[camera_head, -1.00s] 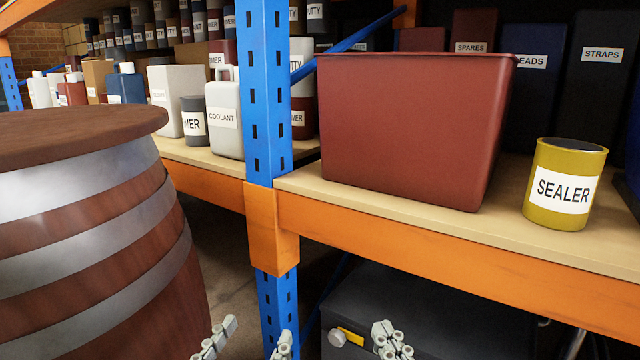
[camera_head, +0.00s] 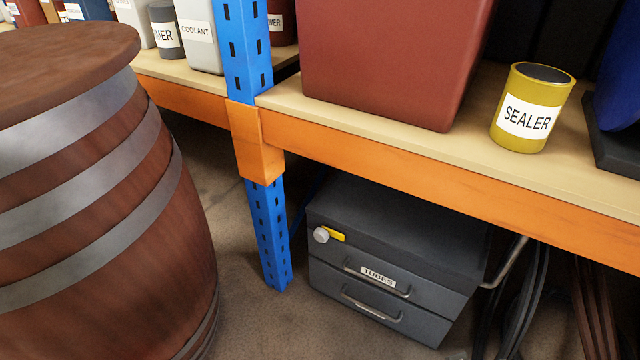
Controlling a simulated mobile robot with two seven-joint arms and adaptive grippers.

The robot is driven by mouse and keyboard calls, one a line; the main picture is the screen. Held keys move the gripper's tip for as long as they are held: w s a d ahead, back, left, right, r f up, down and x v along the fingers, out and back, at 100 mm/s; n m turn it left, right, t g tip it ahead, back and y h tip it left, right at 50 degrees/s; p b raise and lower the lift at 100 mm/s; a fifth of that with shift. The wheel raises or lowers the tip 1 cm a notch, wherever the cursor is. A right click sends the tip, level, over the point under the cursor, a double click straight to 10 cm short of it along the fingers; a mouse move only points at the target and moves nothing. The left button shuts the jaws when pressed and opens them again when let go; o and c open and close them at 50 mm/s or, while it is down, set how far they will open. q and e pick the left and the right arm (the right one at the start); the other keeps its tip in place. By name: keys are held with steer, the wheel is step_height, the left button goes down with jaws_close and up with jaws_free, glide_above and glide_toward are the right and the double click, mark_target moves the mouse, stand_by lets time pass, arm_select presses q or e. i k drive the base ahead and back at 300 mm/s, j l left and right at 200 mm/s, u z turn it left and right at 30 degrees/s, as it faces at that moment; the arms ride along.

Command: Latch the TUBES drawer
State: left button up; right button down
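The TUBES drawer (camera_head: 340,279) is the upper front of a dark grey drawer cabinet (camera_head: 400,225) on the floor under the shelf. It has a white TUBES label (camera_head: 378,277) and a bar handle. It looks flush or nearly flush with the front; I cannot tell exactly. Above its left end is a light round knob (camera_head: 321,235) beside a yellow strip (camera_head: 334,234). A second drawer (camera_head: 355,311) with its own handle is below. Neither of my grippers shows in the current view.
A wooden barrel (camera_head: 165,215) with metal bands stands close on the left. A blue rack post (camera_head: 268,225) and orange shelf beam (camera_head: 450,180) border the cabinet. A red bin (camera_head: 390,60) and yellow SEALER can (camera_head: 530,108) sit on the shelf above. A bent metal tube (camera_head: 508,262) and dark coils are right of the cabinet.

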mark_target(322, 235)
steer(key=k+z, duration=0.15)
steer(key=z, duration=0.35)
steer(key=k+z, duration=0.2)
steer(key=z, duration=0.3)
